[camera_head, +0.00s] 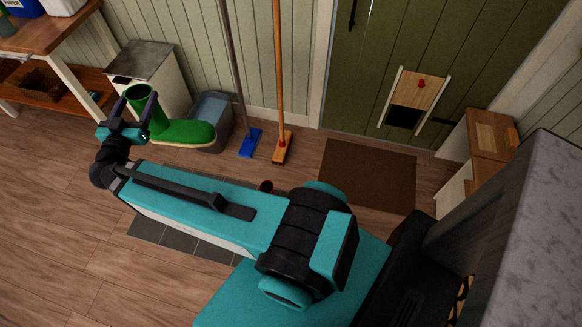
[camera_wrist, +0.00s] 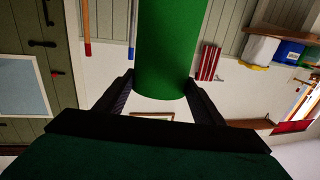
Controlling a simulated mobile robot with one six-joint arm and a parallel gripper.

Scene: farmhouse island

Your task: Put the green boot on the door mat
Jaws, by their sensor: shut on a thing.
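The green boot (camera_head: 186,131) is at the left in the head view, upright, with its toe pointing right and a pale sole. My gripper (camera_head: 136,126) is shut on the boot's shaft. In the wrist view the green shaft (camera_wrist: 170,50) stands between the two fingers of my gripper (camera_wrist: 160,98). The boot appears held above the floor, in front of a grey bin. The brown door mat (camera_head: 368,174) lies flat and bare on the floor before the green door, well to the right of the boot.
A grey bin (camera_head: 211,112) stands behind the boot. A blue-headed mop (camera_head: 250,143) and an orange-handled broom (camera_head: 282,147) lean on the wall between boot and mat. A wooden cabinet (camera_head: 490,137) stands right of the mat.

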